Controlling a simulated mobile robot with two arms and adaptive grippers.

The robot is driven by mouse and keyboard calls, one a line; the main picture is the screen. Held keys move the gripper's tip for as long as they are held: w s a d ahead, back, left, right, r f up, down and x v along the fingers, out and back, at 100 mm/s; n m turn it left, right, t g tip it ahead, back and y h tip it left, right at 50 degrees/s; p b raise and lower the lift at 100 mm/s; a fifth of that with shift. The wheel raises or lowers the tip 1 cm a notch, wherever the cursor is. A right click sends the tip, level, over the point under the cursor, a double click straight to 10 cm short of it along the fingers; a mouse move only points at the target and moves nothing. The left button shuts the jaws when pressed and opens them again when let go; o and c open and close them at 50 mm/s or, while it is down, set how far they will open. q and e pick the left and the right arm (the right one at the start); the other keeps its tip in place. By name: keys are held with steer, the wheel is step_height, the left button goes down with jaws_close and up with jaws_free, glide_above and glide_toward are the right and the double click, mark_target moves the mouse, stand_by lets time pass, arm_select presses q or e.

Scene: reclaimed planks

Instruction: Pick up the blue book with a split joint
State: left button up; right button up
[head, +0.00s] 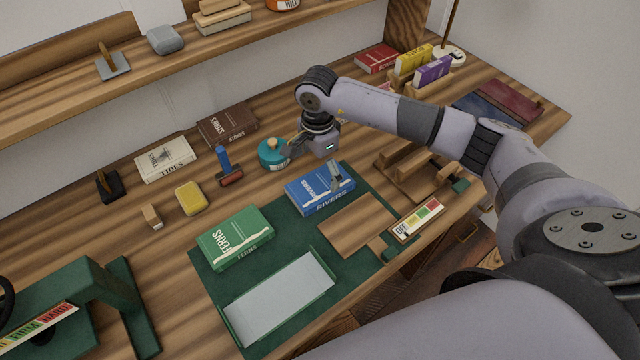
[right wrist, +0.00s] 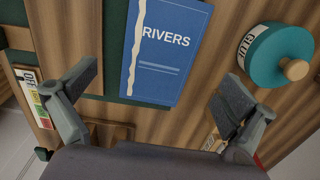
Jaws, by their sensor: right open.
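The blue book titled RIVERS (head: 310,195) lies flat on the green mat (head: 285,236). In the right wrist view the blue book (right wrist: 172,50) shows a pale, ragged split running down its left edge. My right gripper (head: 316,162) is open and empty, above the book's far side, with one finger in front of part of the cover. In the right wrist view my right gripper (right wrist: 160,85) has its fingers wide apart, and the book is beyond them, between their lines. My left gripper is not in view.
A teal glue pot (head: 273,153) stands close to my right gripper. The green FERNS book (head: 236,238) and a pale tray (head: 279,298) share the mat. A wooden board (head: 356,225) and a coloured gauge strip (head: 417,220) are on the right. Brown STONES book (head: 228,124) lies behind.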

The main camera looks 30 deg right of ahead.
mark_target(319, 185)
steer(key=shift+s+f+p, duration=0.1)
steer(key=shift+f+p, duration=0.25)
steer(key=shift+f, duration=0.25)
step_height(319, 185, down, 4)
steer(key=shift+f+p, duration=0.1)
steer(key=shift+p, duration=0.4)
steer(key=shift+c, duration=0.4)
steer(key=c, duration=1.3)
